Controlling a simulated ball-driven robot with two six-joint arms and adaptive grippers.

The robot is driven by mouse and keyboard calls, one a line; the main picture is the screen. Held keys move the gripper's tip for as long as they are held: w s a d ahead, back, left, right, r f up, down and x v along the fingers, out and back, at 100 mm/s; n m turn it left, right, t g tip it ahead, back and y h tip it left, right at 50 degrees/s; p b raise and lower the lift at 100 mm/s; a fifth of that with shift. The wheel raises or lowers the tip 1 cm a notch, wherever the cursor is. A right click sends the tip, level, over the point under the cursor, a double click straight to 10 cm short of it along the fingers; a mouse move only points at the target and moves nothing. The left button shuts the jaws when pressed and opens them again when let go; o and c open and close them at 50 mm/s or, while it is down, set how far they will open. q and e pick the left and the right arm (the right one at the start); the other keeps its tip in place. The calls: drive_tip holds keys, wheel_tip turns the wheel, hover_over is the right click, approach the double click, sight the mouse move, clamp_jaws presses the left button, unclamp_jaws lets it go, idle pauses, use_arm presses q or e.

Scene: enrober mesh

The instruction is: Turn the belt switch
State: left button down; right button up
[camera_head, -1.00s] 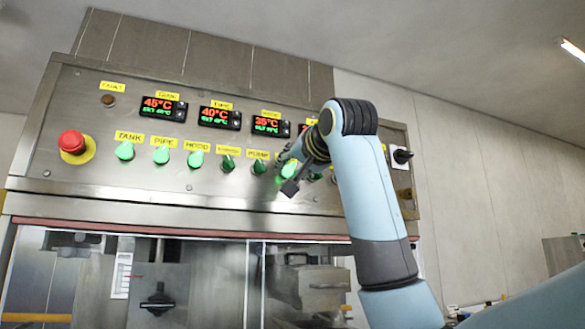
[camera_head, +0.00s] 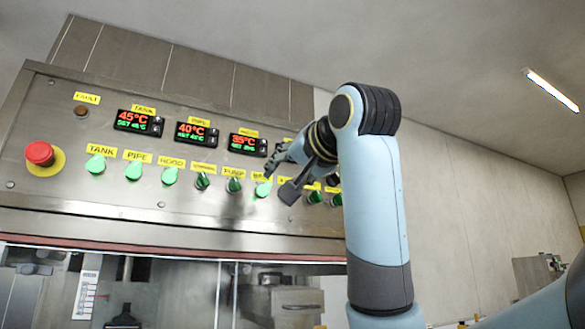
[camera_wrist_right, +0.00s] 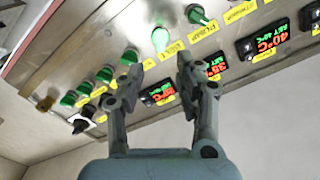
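A row of turn switches runs along the steel control panel (camera_head: 120,205). The switch (camera_head: 263,188) just right of the pump switch (camera_head: 234,185) looks brightly lit green; its label is not legible. I cannot read a belt label on any switch; some labels are partly hidden behind my arm. My right gripper (camera_head: 279,172) is beside the lit switch, at its right. In the right wrist view my right gripper (camera_wrist_right: 158,66) is open and empty, with the lit switch (camera_wrist_right: 160,38) beyond its fingertips, apart from them. My left gripper is not in view.
A red emergency button (camera_head: 39,153) stands at the panel's left. Temperature displays (camera_head: 196,133) sit above the switches. A black switch (camera_wrist_right: 80,125) is near the panel's end in the right wrist view. The space in front of the panel's left half is clear.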

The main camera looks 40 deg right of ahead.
drive_tip(key=v, duration=0.2)
drive_tip(key=shift+s+a, duration=0.15)
drive_tip(key=shift+s, duration=0.2)
drive_tip(key=shift+w+f, duration=0.1)
drive_tip(key=shift+f, duration=0.05)
